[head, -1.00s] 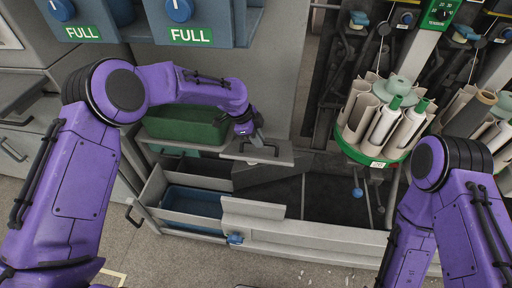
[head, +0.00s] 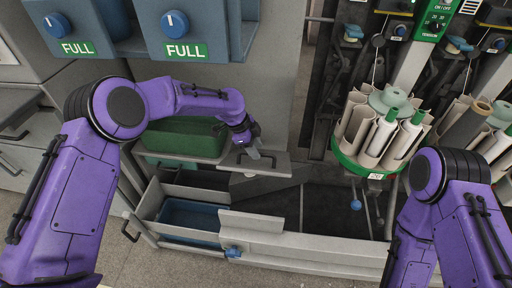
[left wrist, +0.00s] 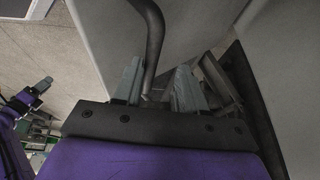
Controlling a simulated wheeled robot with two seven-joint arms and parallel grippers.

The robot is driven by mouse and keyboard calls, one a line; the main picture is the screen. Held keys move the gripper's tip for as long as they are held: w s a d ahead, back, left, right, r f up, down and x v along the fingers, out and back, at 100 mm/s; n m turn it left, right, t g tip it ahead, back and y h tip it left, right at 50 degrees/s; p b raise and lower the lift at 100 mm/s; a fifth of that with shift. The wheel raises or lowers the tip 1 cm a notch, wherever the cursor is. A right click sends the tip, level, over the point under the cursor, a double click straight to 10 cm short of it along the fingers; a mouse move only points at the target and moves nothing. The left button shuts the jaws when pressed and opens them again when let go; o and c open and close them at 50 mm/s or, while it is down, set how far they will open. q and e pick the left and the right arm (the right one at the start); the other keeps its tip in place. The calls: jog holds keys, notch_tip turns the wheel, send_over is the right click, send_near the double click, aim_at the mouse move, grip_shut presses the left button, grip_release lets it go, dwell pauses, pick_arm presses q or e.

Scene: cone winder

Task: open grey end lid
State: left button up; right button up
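The grey end lid (head: 235,162) is a flat plate in the middle of the head view, above the front trough. It carries a dark bar handle (head: 270,157). My left gripper (head: 254,152) is at this handle. In the left wrist view, the curved handle (left wrist: 153,35) runs down between the two grey fingers of my gripper (left wrist: 157,88). The fingers stand apart, with a visible gap on the handle's right; contact with the left finger is unclear. The lid's hinge is not clear to see. My right arm shows at right, but its gripper is out of view.
A green bin (head: 185,138) stands just left of the lid. A blue bin (head: 190,216) sits in the drawer below. A round green-rimmed carousel of bobbins (head: 367,166) is at right. Blue boxes with knobs (head: 175,22) hang above.

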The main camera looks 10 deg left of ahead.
dwell(0.4)
pick_arm(q)
jog(key=v, duration=0.7)
jog(key=shift+a+r, duration=0.15)
jog(key=shift+r, duration=0.15)
